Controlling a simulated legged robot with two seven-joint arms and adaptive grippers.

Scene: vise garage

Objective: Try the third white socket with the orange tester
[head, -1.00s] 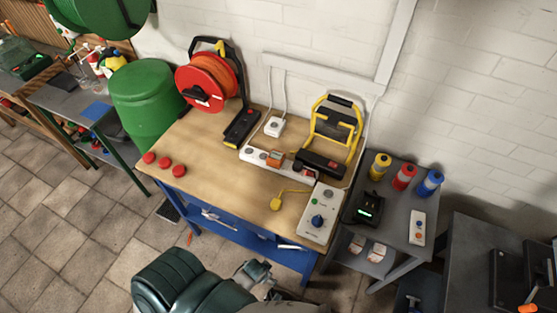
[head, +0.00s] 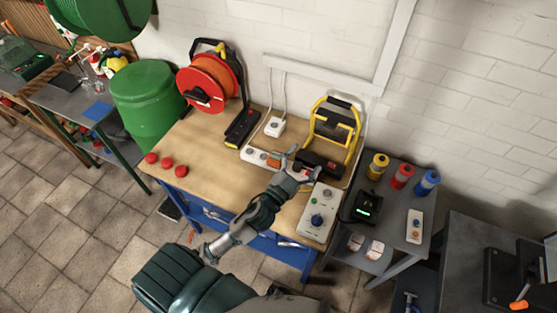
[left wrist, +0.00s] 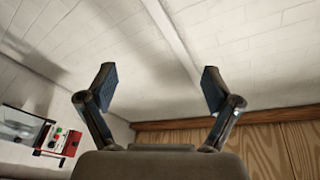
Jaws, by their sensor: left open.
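A white socket strip (head: 254,154) lies on the workbench, in front of a small white wall-cable box (head: 274,126). A small orange block (head: 274,160), which looks like the tester, sits on or at the strip. My left gripper (head: 297,160) is open and reaches over the strip's right part, just right of the orange block. It hides that end of the strip; I cannot tell whether it touches anything. The left wrist view shows its two fingers (left wrist: 158,82) spread with nothing between them. My right gripper is not in view.
A yellow-framed work lamp (head: 335,125) stands close behind the gripper. A red cable reel (head: 203,82) stands at the back left. The bench's left part is clear apart from red buttons (head: 166,164).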

